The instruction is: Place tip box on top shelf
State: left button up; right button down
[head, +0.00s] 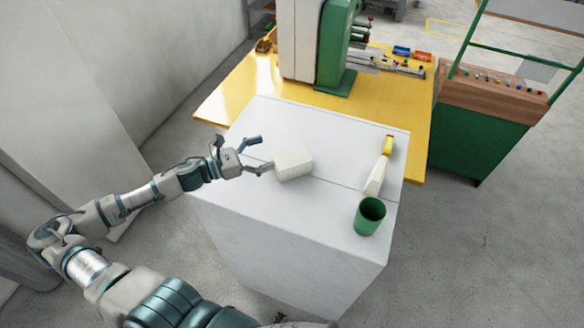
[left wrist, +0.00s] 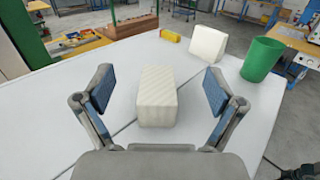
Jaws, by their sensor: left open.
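A white ribbed box (head: 294,165), which I take for the tip box, rests on the white cabinet top (head: 330,215). In the left wrist view the box (left wrist: 157,96) stands between the spread fingers, with a gap on each side. My left gripper (head: 258,155) is open and empty at the left side of the box in the head view. It also shows in the left wrist view (left wrist: 157,95).
A green cup (head: 369,216) stands near the cabinet's right front corner. Behind it lies a white piece (head: 376,176) with a yellow item (head: 388,146) beyond. A yellow table (head: 235,92) with a green and white machine (head: 338,45) stands behind.

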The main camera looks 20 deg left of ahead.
pick_arm(q)
jog(key=b, duration=0.2)
send_near(288, 159)
jog(key=shift+w+d+f, duration=0.6)
jog(key=shift+w+d, duration=0.1)
jog(key=shift+w, duration=0.15)
jog(key=shift+w+d+r+p, duration=0.15)
jog(key=shift+w+p, duration=0.05)
jog(key=shift+p, duration=0.1)
jog(key=shift+w+d, duration=0.4)
jog(key=shift+d, duration=0.1)
jog(key=shift+w+d, duration=0.35)
jog(key=shift+d, duration=0.25)
jog(key=shift+w+d+r+p, duration=0.2)
jog(key=shift+w+d+p, duration=0.15)
jog(key=shift+w+d, duration=0.15)
jog(key=shift+w+d+p, duration=0.25)
jog(key=shift+w+p, duration=0.05)
jog(key=shift+w, duration=0.25)
jog(key=shift+w+d+p, duration=0.25)
jog(key=shift+w+d, duration=0.05)
jog(key=shift+w, duration=0.25)
jog(key=shift+w+d+f, duration=0.2)
jog(key=shift+w+d, duration=0.05)
jog(key=shift+d, duration=0.2)
jog(key=c, duration=1.3)
jog(key=shift+c, duration=0.8)
pick_arm(e)
jog(key=shift+d+r, duration=0.1)
jog(key=shift+r, duration=0.1)
